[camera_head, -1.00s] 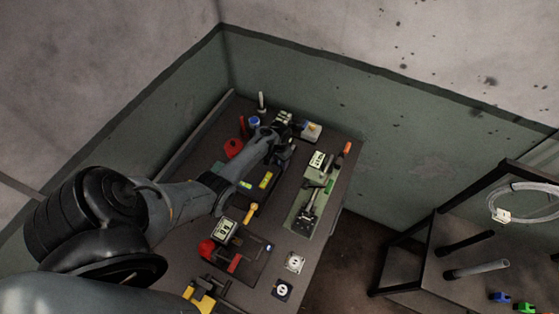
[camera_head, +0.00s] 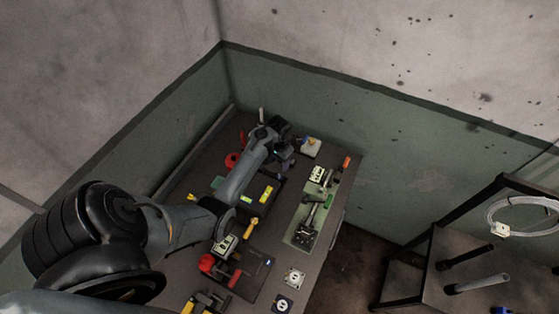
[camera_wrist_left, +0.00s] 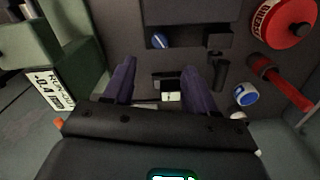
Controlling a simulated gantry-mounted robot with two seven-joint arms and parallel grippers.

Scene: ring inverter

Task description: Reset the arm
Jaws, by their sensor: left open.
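My left arm (camera_head: 245,180) reaches in from the left over the dark workbench. Its gripper (camera_head: 287,160) is over the far part of the bench, seen small and dark in the head view. In the left wrist view the two purple fingers of the left gripper (camera_wrist_left: 160,88) are spread apart. A small dark fixture with a white piece (camera_wrist_left: 171,97) shows between them, and no object is clearly held. My right gripper is not in view.
A green device with a white label (camera_head: 318,175) stands right of the gripper. A red round part (camera_wrist_left: 288,22), a red cylinder (camera_wrist_left: 283,84) and a blue-white cap (camera_wrist_left: 245,94) lie nearby. A black-framed shelf (camera_head: 440,250) stands at right, with floor between it and the bench.

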